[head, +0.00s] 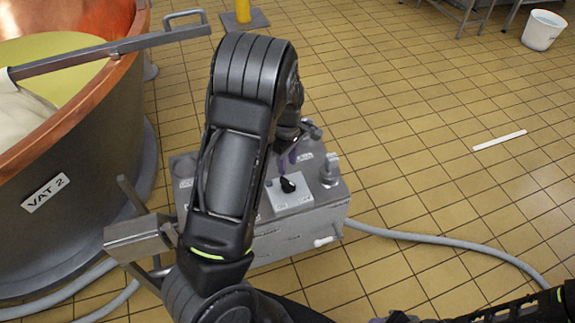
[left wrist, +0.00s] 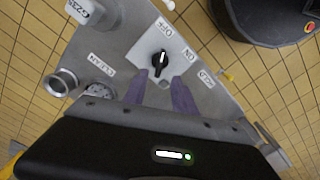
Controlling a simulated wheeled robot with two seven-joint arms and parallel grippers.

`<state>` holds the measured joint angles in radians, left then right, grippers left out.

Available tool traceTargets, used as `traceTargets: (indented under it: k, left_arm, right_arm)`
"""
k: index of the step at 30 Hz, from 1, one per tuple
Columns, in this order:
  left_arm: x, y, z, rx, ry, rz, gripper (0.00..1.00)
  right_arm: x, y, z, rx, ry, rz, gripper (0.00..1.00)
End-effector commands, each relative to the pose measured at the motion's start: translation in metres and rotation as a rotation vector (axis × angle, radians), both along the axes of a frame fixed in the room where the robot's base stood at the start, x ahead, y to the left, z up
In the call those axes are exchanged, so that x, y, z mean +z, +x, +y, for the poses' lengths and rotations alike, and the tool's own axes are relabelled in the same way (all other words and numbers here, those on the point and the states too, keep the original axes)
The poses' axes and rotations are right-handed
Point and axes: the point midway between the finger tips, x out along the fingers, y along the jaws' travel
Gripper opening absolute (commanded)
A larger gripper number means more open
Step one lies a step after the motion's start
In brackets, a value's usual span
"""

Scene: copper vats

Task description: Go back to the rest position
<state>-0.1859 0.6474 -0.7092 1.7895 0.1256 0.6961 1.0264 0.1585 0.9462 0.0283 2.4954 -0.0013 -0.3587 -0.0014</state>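My left gripper (head: 287,158) hangs over the grey metal control box (head: 290,238), mostly hidden by my arm in the head view. In the left wrist view its two purple fingers (left wrist: 160,78) are apart with nothing between them. A black knob (left wrist: 160,61) on a white plate (left wrist: 150,42) lies just beyond the fingertips; it also shows in the head view (head: 288,185). Its white mark points roughly toward the OFF label. I cannot see the fingers touching it. My right gripper (head: 385,319) barely shows at the bottom edge, its fingers too cut off to judge.
A copper vat (head: 85,150) marked VAT 2 stands at the left, with a metal bar (head: 120,47) across its rim. A grey hose (head: 450,243) runs right from the box. A white strip (head: 500,139) and a bucket (head: 543,30) are on the otherwise open tiled floor.

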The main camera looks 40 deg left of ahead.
Motion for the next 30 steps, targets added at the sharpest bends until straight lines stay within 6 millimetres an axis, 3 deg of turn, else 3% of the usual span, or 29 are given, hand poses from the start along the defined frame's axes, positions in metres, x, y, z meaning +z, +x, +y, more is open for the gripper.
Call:
traceTargets:
  k: [20,23,26,30]
  left_arm:
    - [-0.007,-0.003,-0.005,-0.027,-0.004,0.003,0.33]
    - [-0.024,-0.012,-0.021,-0.114,-0.013,0.007,0.33]
    - [-0.053,-0.032,-0.051,-0.273,-0.033,0.009,0.33]
    - [-0.097,-0.078,-0.117,-0.596,-0.093,-0.017,0.33]
  right_arm:
    - [0.002,0.0,0.0,0.0,0.0,0.0,0.36]
    - [0.006,0.0,0.0,0.0,0.0,0.0,0.36]
    - [0.013,0.0,0.0,0.0,0.0,0.0,0.36]
    - [0.026,0.0,0.0,-0.001,0.0,0.0,0.36]
